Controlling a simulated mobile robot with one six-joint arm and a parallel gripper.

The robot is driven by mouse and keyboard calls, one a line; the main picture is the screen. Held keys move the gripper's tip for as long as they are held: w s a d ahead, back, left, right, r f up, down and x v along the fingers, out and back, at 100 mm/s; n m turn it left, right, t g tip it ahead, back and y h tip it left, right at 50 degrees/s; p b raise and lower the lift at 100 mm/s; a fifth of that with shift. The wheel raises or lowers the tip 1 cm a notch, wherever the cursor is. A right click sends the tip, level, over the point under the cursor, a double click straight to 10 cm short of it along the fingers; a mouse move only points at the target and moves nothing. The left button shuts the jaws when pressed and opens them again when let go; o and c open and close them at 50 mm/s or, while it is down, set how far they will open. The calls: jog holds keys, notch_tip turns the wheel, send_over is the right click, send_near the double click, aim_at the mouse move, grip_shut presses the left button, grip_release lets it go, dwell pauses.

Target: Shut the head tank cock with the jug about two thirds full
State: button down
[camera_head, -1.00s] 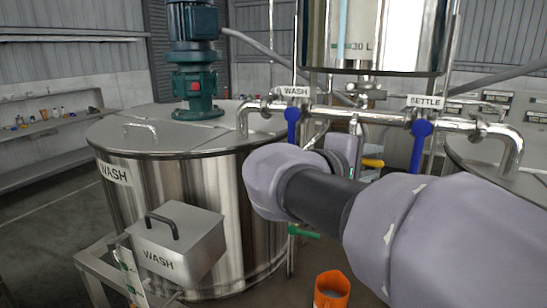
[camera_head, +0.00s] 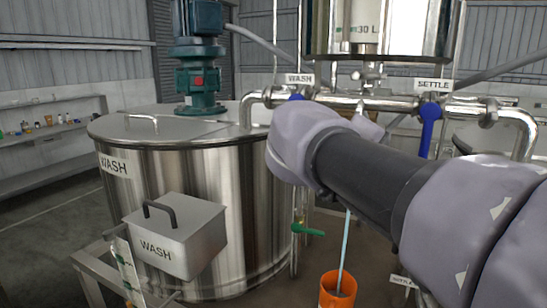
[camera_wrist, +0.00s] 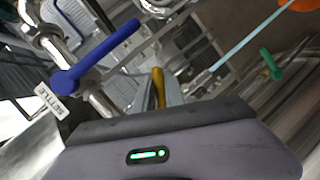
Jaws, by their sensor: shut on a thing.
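The head tank (camera_head: 385,28), marked 30 L, hangs at the top of the head view. Its cock has a yellow handle (camera_wrist: 158,88), seen in the wrist view between the fingers of my gripper (camera_wrist: 160,103), which is shut on it. My arm hides the cock in the head view. A pale blue stream (camera_head: 345,240) runs down into the orange jug (camera_head: 338,291) below. The stream (camera_wrist: 240,43) and the jug's edge (camera_wrist: 297,4) also show in the wrist view. The level in the jug cannot be told.
Blue valve handles sit on the pipe under the WASH and SETTLE labels; the SETTLE one (camera_head: 428,128) hangs down. A green handle (camera_head: 307,230) is left of the stream. The large WASH tank (camera_head: 190,190) and its grey box (camera_head: 175,235) stand on the left.

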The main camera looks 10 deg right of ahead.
jog(key=c, duration=1.4)
grip_release()
jog(key=p+v, duration=0.7)
jog(key=v, duration=1)
jog(key=shift+s, duration=0.2)
jog(key=shift+a, duration=0.1)
